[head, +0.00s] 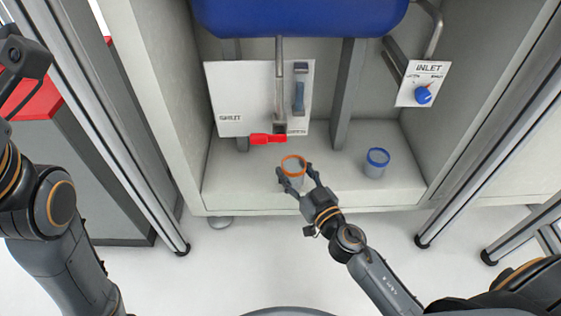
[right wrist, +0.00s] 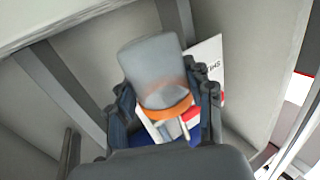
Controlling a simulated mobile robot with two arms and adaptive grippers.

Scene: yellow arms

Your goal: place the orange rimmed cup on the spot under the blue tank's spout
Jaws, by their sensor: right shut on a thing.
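The orange rimmed cup (head: 293,160) is translucent grey and upright over the cabinet shelf, just below the spout's end in the head view. My right gripper (head: 298,175) is shut on its sides. In the right wrist view the cup (right wrist: 155,68) sits between the two fingers (right wrist: 165,110), its rim toward the bottom of the picture. I cannot tell whether the cup touches the shelf. Of my left arm only links show.
A blue rimmed cup (head: 376,162) stands on the shelf (head: 240,185) to the right. A white panel (head: 232,90) is behind the spout. An INLET panel with a blue knob (head: 423,95) is at right. Cabinet walls bound both sides.

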